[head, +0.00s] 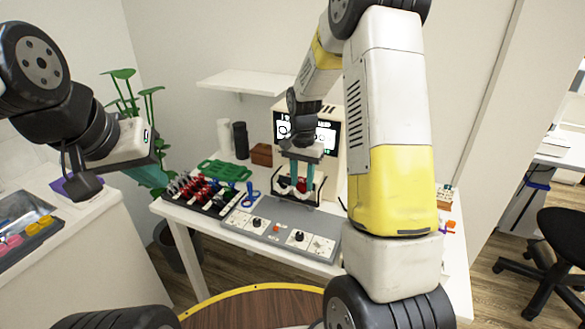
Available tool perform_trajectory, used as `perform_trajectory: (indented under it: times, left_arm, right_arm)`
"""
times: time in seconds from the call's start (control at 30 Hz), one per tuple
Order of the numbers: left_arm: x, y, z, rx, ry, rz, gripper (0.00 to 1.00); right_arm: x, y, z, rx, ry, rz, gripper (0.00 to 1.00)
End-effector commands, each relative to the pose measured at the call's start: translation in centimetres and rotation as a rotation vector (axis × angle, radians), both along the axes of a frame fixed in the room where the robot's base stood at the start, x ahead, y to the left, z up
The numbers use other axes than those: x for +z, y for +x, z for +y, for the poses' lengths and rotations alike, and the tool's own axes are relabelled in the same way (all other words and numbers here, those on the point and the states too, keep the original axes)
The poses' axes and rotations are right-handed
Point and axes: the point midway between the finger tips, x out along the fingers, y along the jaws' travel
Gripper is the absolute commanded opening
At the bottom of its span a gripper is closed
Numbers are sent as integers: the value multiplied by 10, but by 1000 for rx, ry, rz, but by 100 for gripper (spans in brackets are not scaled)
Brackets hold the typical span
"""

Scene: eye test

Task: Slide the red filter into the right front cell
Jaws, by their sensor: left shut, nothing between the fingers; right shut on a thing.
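My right gripper (301,186) points down over the back middle of the table, its teal fingers shut on a small red piece, which looks like the red filter (302,187). A black trial frame (279,195) stands around the fingertips on the table. The fingers and the small size hide which cell the filter is near and whether it touches the frame. My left gripper (160,182) is shut and empty at the left, beside the table's left edge and away from the frame.
A black rack (233,207) of several red and dark handled lenses stands at left. Behind it lies a green holder (225,170). A blue tool (250,196) and grey knob panel (270,222) lie in front. A screen (327,137) stands behind my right gripper.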

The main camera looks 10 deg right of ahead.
Motion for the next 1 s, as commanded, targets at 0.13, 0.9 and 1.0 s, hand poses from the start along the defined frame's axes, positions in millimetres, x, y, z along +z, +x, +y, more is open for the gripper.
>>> perform_trajectory:
  times: [0.13,0.9,1.0]
  left_arm:
    - [0,0,0,0,0,0,0]
    - [0,0,0,0,0,0,0]
    - [0,0,0,0,0,0,0]
  right_arm:
    - [-5,0,0,0,0,0,0]
    - [-6,1,0,0,1,-3,58]
    - [7,1,0,0,0,-4,58]
